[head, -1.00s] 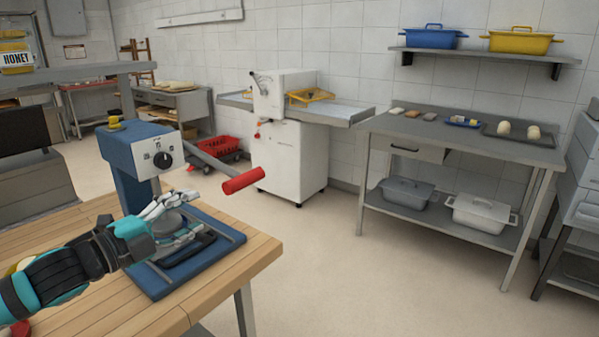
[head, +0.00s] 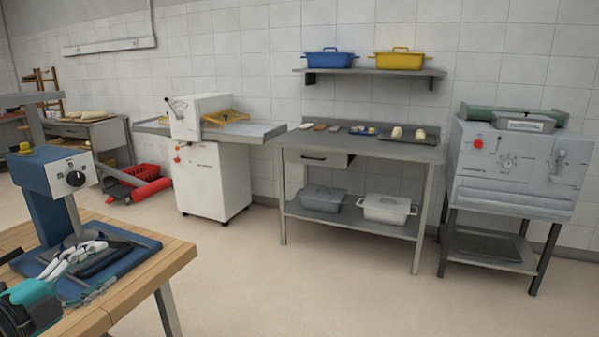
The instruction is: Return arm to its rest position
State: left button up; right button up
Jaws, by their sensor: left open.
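My left gripper (head: 80,272) is at the lower left of the head view, with its pale fingers over the blue base of the press-like machine (head: 58,185). It is open, and I see nothing held in it. Whether the fingers touch the base, I cannot tell. Part of my left arm is cut off by the frame's left edge. My right gripper is not in view.
The machine stands on a wooden-topped table (head: 160,262). Beyond are a white floor machine (head: 213,180), a steel table (head: 410,150) with trays and bread, a wall shelf (head: 370,71) with two pots, and a grey oven (head: 515,170). Open floor lies in the middle.

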pick_arm(q)
jog(key=s+a+f+n+g+y, duration=0.25)
jog(key=s+f+n, duration=0.2)
jog(key=f, duration=0.75)
jog(key=s+a+f+n+g+y, duration=0.1)
jog(key=s+f+n+g+y, duration=0.4)
jog(key=f, duration=0.7)
jog(key=s+d+f+n+g+h, duration=0.1)
jog(key=s+d+f+n+g, duration=0.25)
jog(key=s+d+f, duration=0.4)
jog(key=s+d+f+n+g+h, duration=0.15)
jog(key=s+d+f+n, duration=0.3)
jog(key=s+d, duration=0.45)
notch_tip(320, 180, down, 24)
jog(key=g+p, duration=0.2)
jog(key=s+a+f+g+y+p, duration=0.1)
jog(key=s+a+f+p, duration=0.1)
jog(key=s+f, duration=1.1)
jog(key=s, duration=0.3)
jog(key=shift+s+a+f, duration=0.15)
jog(key=shift+s+a, duration=0.05)
jog(key=shift+s, duration=0.15)
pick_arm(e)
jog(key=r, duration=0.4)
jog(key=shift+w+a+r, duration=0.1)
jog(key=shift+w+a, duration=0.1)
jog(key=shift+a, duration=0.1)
